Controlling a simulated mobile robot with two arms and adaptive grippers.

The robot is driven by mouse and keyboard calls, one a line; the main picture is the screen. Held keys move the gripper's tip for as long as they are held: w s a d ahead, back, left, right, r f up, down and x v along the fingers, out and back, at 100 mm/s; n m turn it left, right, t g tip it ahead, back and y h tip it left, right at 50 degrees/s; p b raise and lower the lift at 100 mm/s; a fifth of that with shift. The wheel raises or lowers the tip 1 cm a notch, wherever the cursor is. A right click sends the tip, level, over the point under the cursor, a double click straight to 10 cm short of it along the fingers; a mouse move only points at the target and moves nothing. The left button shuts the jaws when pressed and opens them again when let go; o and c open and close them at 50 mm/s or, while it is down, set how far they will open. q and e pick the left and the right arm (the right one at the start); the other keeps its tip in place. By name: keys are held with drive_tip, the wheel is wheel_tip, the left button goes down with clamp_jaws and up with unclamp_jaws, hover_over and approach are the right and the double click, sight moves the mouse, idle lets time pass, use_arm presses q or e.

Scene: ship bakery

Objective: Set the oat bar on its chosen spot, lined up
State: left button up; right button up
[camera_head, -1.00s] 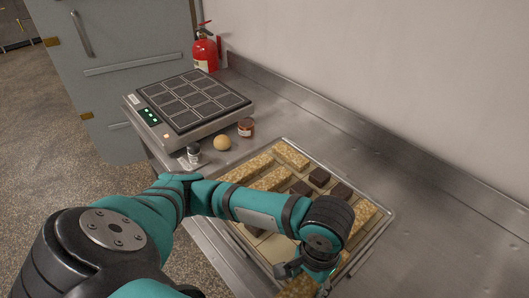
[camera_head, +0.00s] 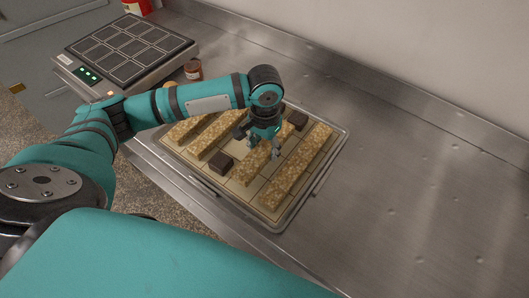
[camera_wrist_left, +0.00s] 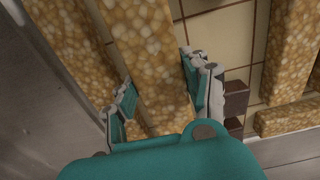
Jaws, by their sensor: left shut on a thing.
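My left gripper (camera_head: 262,148) is over the middle of the tray and points down. It is shut on a long, pale golden oat bar (camera_head: 249,172). In the left wrist view the oat bar (camera_wrist_left: 145,50) runs lengthwise between the two fingers (camera_wrist_left: 160,100). The bar lies roughly parallel to a neighbouring oat bar (camera_head: 300,167) on its right in the head view. I cannot tell whether the held bar touches the tray (camera_head: 319,187) or hangs just above it. The gripper hides part of the bar. My right gripper is not in view.
More oat bars (camera_head: 213,137) lie at the tray's left. Dark brown squares (camera_head: 221,164) (camera_head: 298,119) sit close to the held bar. A scale-like appliance (camera_head: 125,48) and a small jar (camera_head: 194,70) stand beyond the tray. The steel counter (camera_head: 425,170) at right is clear.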

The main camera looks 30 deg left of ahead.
sight(264, 155)
use_arm(q)
wheel_tip(264, 155, down, 3)
drive_tip(key=shift+s+f+p, duration=0.1)
drive_tip(key=shift+f+p, duration=0.05)
drive_tip(key=shift+p, duration=0.15)
drive_tip(key=o, duration=1.3)
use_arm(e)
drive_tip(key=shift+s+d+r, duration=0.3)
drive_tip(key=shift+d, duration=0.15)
use_arm(q)
wheel_tip(264, 155, up, 12)
drive_tip(key=shift+r+b, duration=0.15)
drive_tip(key=shift+b, duration=0.5)
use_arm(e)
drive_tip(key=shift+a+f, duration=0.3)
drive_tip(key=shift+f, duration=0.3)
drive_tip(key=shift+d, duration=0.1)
